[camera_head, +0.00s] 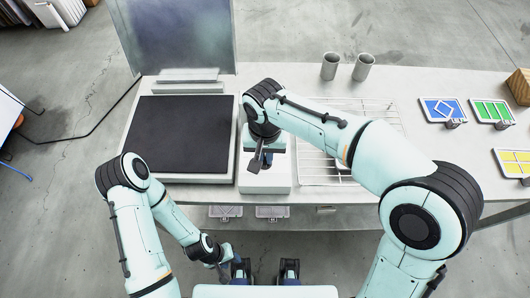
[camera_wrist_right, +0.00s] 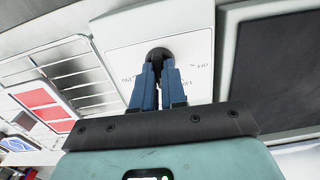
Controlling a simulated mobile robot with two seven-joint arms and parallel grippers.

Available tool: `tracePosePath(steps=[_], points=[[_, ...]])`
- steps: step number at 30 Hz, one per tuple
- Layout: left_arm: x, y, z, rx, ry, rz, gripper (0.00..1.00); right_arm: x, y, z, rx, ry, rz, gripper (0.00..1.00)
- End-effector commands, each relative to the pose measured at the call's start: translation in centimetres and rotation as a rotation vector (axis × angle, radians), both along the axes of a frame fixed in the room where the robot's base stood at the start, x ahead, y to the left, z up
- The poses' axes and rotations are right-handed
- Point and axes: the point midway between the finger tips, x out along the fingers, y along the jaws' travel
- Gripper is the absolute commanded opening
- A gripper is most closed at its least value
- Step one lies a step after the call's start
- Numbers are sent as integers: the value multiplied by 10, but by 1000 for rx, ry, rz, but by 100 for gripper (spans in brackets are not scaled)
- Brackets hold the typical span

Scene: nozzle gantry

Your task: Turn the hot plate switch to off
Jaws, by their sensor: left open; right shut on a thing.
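The hot plate (camera_head: 180,135) is a flat black square in a pale frame at the left of the table. Beside it is a white switch panel (camera_head: 265,181); it also shows in the right wrist view (camera_wrist_right: 120,35). A round black knob (camera_wrist_right: 158,54) sits on the panel, with printed marks around it, one reading OFF to its right. My right gripper (camera_head: 264,160) is over the panel, its blue fingers (camera_wrist_right: 158,78) shut on the knob. The fingers partly hide the knob and its pointing direction. My left gripper (camera_head: 265,270) is open and empty in front of the table.
A wire rack (camera_head: 318,167) lies right of the panel, partly under my right arm. Two grey cups (camera_head: 330,66) stand behind it. Blue (camera_head: 442,110), green (camera_head: 491,110) and yellow (camera_head: 514,162) tiles lie at the right. A glass-like panel (camera_head: 180,35) stands behind the hot plate.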

Motion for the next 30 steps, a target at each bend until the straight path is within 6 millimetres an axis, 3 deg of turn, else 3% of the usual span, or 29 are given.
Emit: tracePosePath(steps=[14,30], points=[[2,0,5,0,-2,0,43,0,0,2,1,-1,79,0],[14,0,28,0,-16,0,43,1,0,3,1,-2,540,0]])
